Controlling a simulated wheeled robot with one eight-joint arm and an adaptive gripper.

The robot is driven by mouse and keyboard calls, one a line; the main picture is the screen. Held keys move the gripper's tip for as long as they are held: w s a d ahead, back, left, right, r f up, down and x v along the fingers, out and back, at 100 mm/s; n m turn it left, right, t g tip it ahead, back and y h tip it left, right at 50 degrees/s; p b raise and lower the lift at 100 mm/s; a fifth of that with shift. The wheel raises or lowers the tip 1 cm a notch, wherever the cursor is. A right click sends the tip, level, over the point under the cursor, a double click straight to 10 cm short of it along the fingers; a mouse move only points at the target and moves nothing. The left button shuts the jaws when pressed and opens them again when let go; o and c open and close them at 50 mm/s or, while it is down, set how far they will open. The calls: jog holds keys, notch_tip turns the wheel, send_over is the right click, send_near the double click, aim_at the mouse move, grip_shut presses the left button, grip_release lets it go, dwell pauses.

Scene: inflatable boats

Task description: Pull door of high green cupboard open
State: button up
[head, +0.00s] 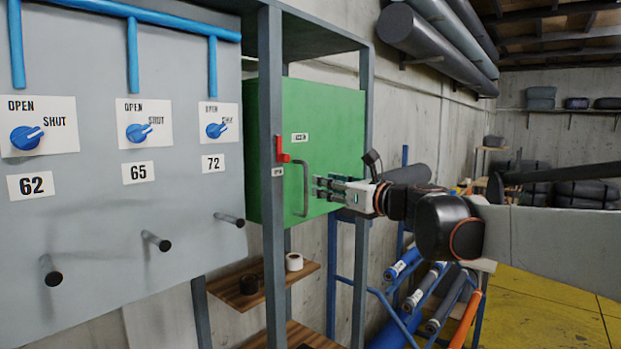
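The green cupboard (338,120) is mounted high inside a grey metal frame, and its door looks shut. A grey vertical bar handle (305,188) is at the left part of the door. A red latch or lever (282,150) sits above and left of the handle, partly over the frame post. My gripper (316,188) comes in from the right in front of the door, its fingers pointing left at the handle. The two fingers are apart with a gap between them. The tips are just right of the handle; I cannot tell whether they touch it.
A grey panel (90,215) with blue knobs and protruding pegs stands at left. A grey frame post (271,230) stands left of the handle. Below is a wooden shelf (262,287) with tape rolls. A blue rack (375,293) with rolled tubes is under my arm. Yellow floor (545,300) is open at right.

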jog(key=p, duration=0.1)
send_over(306, 210)
jog(key=shift+w, duration=0.4)
jog(key=shift+c, duration=0.2)
grip_shut()
